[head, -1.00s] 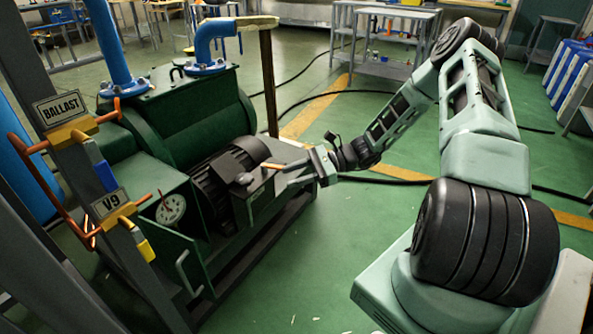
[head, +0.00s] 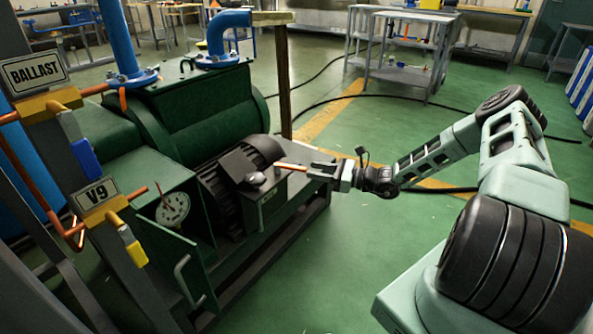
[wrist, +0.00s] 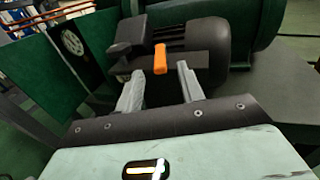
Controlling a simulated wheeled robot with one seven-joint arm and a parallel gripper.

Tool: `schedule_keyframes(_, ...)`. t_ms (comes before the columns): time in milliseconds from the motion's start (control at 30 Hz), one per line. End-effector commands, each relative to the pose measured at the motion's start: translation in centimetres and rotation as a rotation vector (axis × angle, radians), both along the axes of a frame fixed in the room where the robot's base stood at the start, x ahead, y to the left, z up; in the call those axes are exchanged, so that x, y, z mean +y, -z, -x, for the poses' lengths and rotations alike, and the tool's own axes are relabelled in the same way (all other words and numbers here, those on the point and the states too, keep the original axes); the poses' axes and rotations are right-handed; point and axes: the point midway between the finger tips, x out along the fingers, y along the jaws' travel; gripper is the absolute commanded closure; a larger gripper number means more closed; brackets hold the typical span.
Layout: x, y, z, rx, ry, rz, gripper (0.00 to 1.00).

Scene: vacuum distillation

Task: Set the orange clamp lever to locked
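The orange clamp lever (head: 291,166) sticks out from the dark box on the motor of the green pump (head: 212,110). In the wrist view the lever (wrist: 160,58) is centred between my two grey fingers, its near end about level with the fingertips. My gripper (wrist: 160,70) is open, with a clear gap on both sides of the lever. In the head view my gripper (head: 316,170) points left at the lever's outer end. I cannot tell whether a finger touches it.
A BALLAST sign (head: 33,73) and a V9 sign (head: 94,195) with coloured handles stand on the frame at left. A round gauge (head: 172,209) sits on the pump's front. A wooden-topped post (head: 285,80) rises behind the motor. Green floor (head: 330,270) is open in front.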

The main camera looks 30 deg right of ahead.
Motion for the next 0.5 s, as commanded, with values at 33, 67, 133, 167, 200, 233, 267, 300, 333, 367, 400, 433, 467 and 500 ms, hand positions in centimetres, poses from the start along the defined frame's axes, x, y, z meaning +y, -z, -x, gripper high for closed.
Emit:
schedule_keyframes(33,0.8,0.2,-0.8,-0.002,-0.004,0.000,0.62)
schedule_keyframes(67,1.2,0.2,-1.3,-0.002,-0.003,-0.001,0.62)
schedule_keyframes(133,2.0,0.2,-2.3,-0.001,-0.003,-0.001,0.62)
schedule_keyframes(167,2.3,0.2,-2.7,-0.002,-0.003,-0.001,0.62)
schedule_keyframes(200,2.8,0.2,-3.2,-0.001,-0.003,-0.002,0.62)
schedule_keyframes(233,3.0,0.2,-3.5,-0.001,-0.003,-0.001,0.62)
schedule_keyframes(267,3.2,0.2,-3.9,0.000,-0.002,0.000,0.62)
schedule_keyframes(300,3.5,0.2,-4.3,0.000,-0.002,0.000,0.62)
schedule_keyframes(333,3.7,0.1,-4.5,-0.001,-0.002,0.000,0.62)
schedule_keyframes(367,3.9,0.1,-4.7,-0.001,-0.002,0.000,0.62)
schedule_keyframes(400,4.0,0.1,-4.9,-0.001,-0.001,0.000,0.62)
schedule_keyframes(433,4.1,0.1,-5.0,-0.001,-0.001,0.000,0.62)
schedule_keyframes(467,4.2,0.0,-5.2,-0.001,-0.001,0.001,0.62)
schedule_keyframes(500,4.3,0.0,-5.3,-0.001,0.000,0.001,0.62)
